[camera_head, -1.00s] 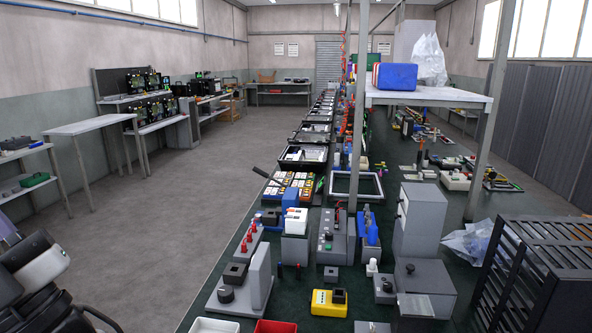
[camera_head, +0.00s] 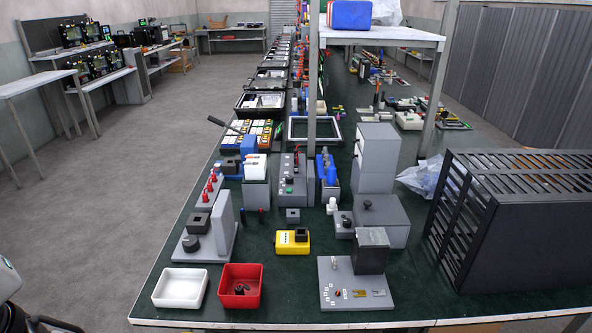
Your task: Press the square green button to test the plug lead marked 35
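I cannot make out a square green button or a lead marked 35; any markings are too small to read. A grey box (camera_head: 291,183) in the middle of the bench has small knobs and a tiny green spot on its face. A grey plate (camera_head: 356,295) at the front edge carries a dark upright block, a small red part, brass-coloured pieces and small white labels. A yellow box (camera_head: 292,243) with a black top part sits left of and behind it. My gripper is not in view.
A white tray (camera_head: 180,288) and a red tray (camera_head: 240,287) stand at the front left of the green bench. A black slatted cage (camera_head: 515,220) fills the right. A shelf (camera_head: 380,37) on posts stands over the bench. The grey floor to the left is open.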

